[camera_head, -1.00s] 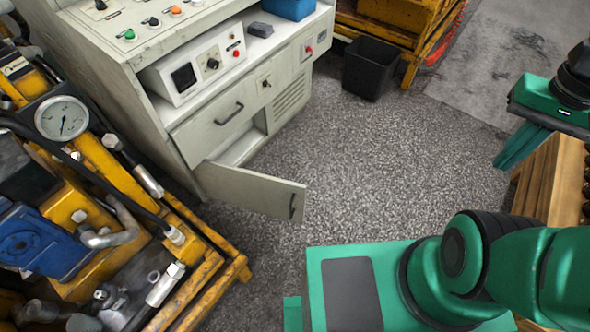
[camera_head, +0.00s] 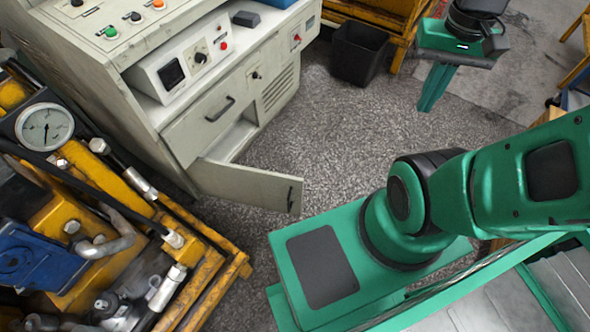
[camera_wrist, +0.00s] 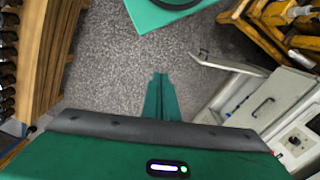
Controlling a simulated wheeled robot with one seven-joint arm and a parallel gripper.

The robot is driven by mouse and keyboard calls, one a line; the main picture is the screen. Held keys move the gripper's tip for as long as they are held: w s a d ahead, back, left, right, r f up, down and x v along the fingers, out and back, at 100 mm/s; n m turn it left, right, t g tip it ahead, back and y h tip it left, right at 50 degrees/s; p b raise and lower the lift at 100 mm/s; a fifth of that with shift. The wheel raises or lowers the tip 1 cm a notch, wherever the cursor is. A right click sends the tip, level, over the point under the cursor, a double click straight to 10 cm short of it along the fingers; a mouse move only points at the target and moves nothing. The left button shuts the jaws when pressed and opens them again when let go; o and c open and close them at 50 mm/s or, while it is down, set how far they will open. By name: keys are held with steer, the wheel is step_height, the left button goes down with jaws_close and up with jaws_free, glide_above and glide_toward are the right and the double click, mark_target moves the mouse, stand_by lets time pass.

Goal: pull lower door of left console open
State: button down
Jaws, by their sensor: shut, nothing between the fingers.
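The left console (camera_head: 160,110) is a pale grey cabinet in the upper left of the head view. Its lower door (camera_head: 245,186) is swung well open, with a dark handle (camera_head: 290,198) near its free edge. The compartment (camera_head: 230,140) behind it shows partly. In the wrist view the door (camera_wrist: 226,64) stands out from the console at the right. My gripper (camera_head: 427,107) is shut and empty, high at the upper right of the head view, apart from the door. In the wrist view its fingers (camera_wrist: 160,82) are together over bare floor.
A yellow hydraulic rig (camera_head: 190,265) stands close to the door at the lower left. A black bin (camera_head: 358,54) is at the back beside a yellow frame (camera_head: 385,22). A wooden rack (camera_wrist: 45,60) is left in the wrist view. Speckled floor (camera_head: 325,135) is clear between.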

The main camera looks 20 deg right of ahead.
steer(key=w+f+n+g+y, duration=0.1)
steer(key=w+f+n, duration=0.6)
steer(key=w, duration=0.4)
steer(key=w+f+n+y, duration=0.1)
steer(key=w+f+n, duration=0.3)
steer(key=w+f, duration=0.6)
steer(key=w+a+f+n+y, duration=0.2)
steer(key=a+f+n, duration=0.1)
steer(key=f, duration=0.6)
steer(key=w+a+f+n+g+y, duration=0.15)
steer(key=a+f, duration=0.25)
steer(key=f, duration=0.5)
steer(key=w+a+f+n+t+y, duration=0.1)
steer(key=w+a+f+n, duration=0.2)
steer(key=f, duration=0.6)
steer(key=s+a+f, duration=0.5)
steer(key=a+f, duration=0.3)
steer(key=shift+s, duration=0.15)
steer(key=shift+g, duration=0.25)
